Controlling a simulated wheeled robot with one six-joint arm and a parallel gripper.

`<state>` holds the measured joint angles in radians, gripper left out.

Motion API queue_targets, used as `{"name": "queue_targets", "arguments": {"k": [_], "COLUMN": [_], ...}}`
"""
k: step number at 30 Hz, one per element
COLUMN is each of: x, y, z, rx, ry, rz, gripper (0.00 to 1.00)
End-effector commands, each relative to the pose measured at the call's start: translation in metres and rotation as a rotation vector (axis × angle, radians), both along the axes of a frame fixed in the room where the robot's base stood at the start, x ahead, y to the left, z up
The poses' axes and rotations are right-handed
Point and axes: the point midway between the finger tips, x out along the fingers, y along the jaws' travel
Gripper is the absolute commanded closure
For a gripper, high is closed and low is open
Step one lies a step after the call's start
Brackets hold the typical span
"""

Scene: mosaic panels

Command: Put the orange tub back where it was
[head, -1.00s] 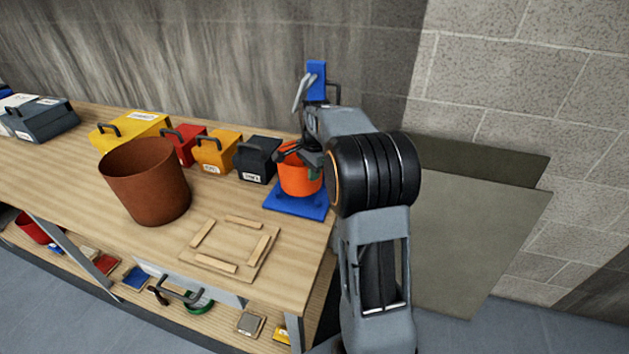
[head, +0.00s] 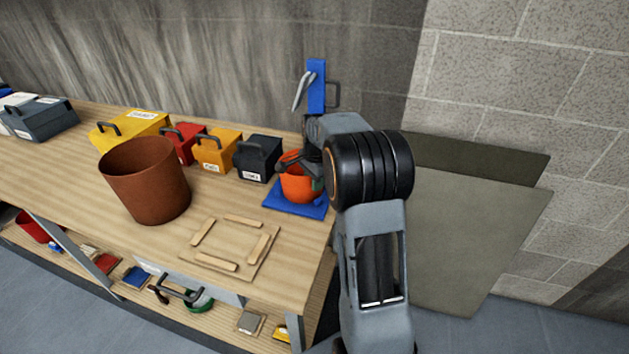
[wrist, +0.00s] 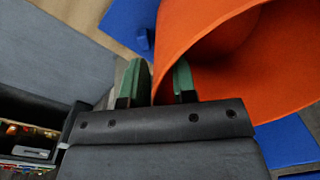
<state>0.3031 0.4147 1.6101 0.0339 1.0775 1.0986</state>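The orange tub (head: 302,187) is at the right end of the bench, over a blue mat (head: 283,203). It looks a little tilted, and I cannot tell whether its base touches the mat. My gripper (head: 287,167) is at the tub's rim, at its upper left side. In the wrist view the tub (wrist: 225,55) fills the upper right. The green-padded fingers of my gripper (wrist: 162,82) are close together, with the tub's wall between them. The blue mat (wrist: 122,20) shows beyond, with a small blue peg on it.
A dark case (head: 257,160) stands just left of the tub, beside yellow (head: 214,152) and red (head: 186,145) cases. A large brown bin (head: 147,182) and a wooden frame board (head: 228,247) are on the bench. A blue wall fixture (head: 316,85) is behind my arm.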

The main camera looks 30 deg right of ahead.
Motion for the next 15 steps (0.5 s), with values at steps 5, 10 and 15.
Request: {"name": "queue_targets", "arguments": {"k": [5,10,15], "x": [0.000,0.000,0.000], "y": [0.000,0.000,-0.001], "z": [0.000,0.006,0.030], "rx": [0.000,-0.001,-0.001], "ry": [0.000,-0.002,-0.005], "rz": [0.000,0.000,0.000], "gripper": [0.72,0.72,0.72]}}
